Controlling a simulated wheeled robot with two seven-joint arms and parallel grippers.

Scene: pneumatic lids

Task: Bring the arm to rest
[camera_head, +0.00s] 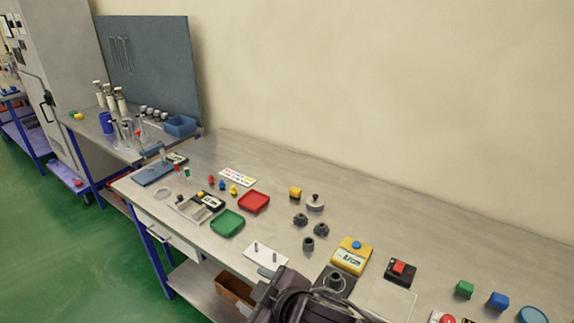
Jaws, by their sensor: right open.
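My right gripper (300,298) shows at the bottom centre, a dark shape with cables, over the front edge of the workbench (395,230). It hides part of that edge. Its jaws are open, and I see nothing held in it, though its fingertips are hard to make out. It is close to a dark square block with a round knob (335,282) and a white plate with two pins (265,254). I cannot tell whether it touches them. My left gripper is not in view.
A yellow box with a blue button (352,255) and a black box with a red switch (401,271) stand right of my gripper. Green (227,223) and red (254,202) trays lie to the left. Several dark knobs stand behind. The bench's back strip is clear.

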